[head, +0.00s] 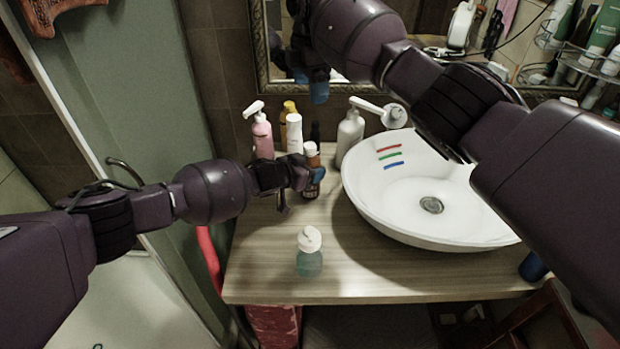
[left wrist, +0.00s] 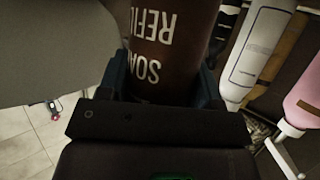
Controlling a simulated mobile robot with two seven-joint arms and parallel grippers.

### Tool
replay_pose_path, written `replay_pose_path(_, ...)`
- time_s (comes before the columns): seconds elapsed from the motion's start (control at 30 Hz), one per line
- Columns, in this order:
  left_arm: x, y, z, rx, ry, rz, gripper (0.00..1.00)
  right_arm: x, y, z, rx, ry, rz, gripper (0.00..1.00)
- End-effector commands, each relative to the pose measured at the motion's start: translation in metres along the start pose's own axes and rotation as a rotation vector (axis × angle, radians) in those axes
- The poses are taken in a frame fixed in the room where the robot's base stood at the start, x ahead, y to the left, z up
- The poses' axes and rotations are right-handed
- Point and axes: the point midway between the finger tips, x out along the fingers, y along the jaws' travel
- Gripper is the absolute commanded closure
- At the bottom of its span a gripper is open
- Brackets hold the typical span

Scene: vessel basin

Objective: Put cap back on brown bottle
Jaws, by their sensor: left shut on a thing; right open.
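The brown bottle (head: 312,157) stands near the back of the counter, left of the basin. My left gripper (head: 307,178) is shut around its body. In the left wrist view the brown bottle (left wrist: 165,45) shows white "SOAP REFILL" lettering between the two blue fingers of the left gripper (left wrist: 165,85). The bottle's top is small and pale in the head view; I cannot tell whether a cap is on it. I cannot pick out a separate loose cap. My right gripper (head: 311,84) is open, high in front of the mirror, above the bottles.
A pink pump bottle (head: 262,135) and a white bottle (head: 294,133) stand close behind the brown bottle. A teal bottle with a white top (head: 309,252) stands at the front. The white basin (head: 365,195) is to the right. The counter's front left (head: 260,275) is clear.

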Motion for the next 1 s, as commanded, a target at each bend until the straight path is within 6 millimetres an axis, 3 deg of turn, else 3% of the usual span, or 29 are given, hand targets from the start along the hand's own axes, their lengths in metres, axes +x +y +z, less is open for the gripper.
replay_pose_path(0.4,0.0000,-0.0001,0.0003,0.000,0.000,0.000,1.00,-0.0073,0.0001,0.0000,0.000,0.000,0.001,0.12)
replay_pose_path(0.43,0.0000,-0.0001,0.0003,0.000,0.000,0.000,0.36,-0.0073,0.0001,0.0000,0.000,0.000,0.001,0.12)
replay_pose_path(0.5,0.0000,0.0000,0.0003,0.000,0.000,0.000,0.26,-0.0072,0.0001,0.0000,0.000,0.000,0.001,0.12)
replay_pose_path(0.6,0.0000,0.0000,0.0002,0.000,0.000,0.000,0.11,-0.0071,0.0001,0.0000,0.000,0.000,0.001,0.12)
replay_pose_path(1.0,-0.0044,-0.0005,0.0008,-0.001,-0.001,-0.001,0.11,-0.0077,0.0001,-0.0001,0.000,0.000,0.001,0.12)
